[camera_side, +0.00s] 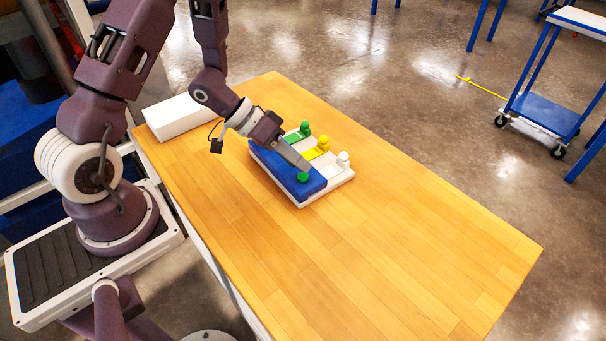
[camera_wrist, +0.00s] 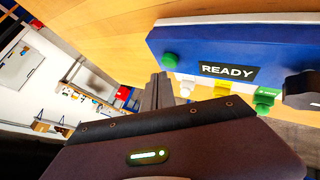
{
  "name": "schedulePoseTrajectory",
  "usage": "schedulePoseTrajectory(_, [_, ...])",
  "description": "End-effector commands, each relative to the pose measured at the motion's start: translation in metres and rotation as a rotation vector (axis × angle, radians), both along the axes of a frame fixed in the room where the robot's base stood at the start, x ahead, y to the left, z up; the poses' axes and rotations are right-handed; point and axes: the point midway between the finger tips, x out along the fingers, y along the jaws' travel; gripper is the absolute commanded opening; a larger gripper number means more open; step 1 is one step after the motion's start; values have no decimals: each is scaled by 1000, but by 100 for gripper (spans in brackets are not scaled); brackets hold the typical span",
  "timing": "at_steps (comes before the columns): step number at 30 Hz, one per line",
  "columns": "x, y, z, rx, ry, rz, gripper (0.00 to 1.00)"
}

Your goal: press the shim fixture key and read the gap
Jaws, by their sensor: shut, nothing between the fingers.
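The fixture has a white base (camera_side: 340,181) and a blue housing (camera_side: 272,164) on the wooden table. A round green key (camera_side: 303,177) is on the housing's near end; it shows in the wrist view (camera_wrist: 169,60) beside a black "READY" display (camera_wrist: 229,72). On the base stand a green piece (camera_side: 305,128), a yellow piece (camera_side: 322,144) and a white piece (camera_side: 343,158). My gripper (camera_side: 306,166) is shut and empty, slanting down over the housing with its tips close to the green key. In the wrist view the fingers (camera_wrist: 157,92) appear beside the key; I cannot tell whether they touch it.
A white box (camera_side: 179,116) lies at the table's back left edge, behind my gripper. The wooden table (camera_side: 400,250) is clear to the right and front of the fixture. A blue and white cart (camera_side: 545,110) stands on the floor beyond, away from the table.

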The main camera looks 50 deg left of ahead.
Motion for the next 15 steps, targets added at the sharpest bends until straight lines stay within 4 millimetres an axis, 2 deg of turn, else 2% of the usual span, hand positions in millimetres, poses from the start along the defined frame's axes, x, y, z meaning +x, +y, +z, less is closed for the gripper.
schedulePoseTrajectory(6, [0, 0, -8, -1, 1, -1, 0])
schedulePoseTrajectory(15, [0, 0, -8, 0, 0, 0, 0])
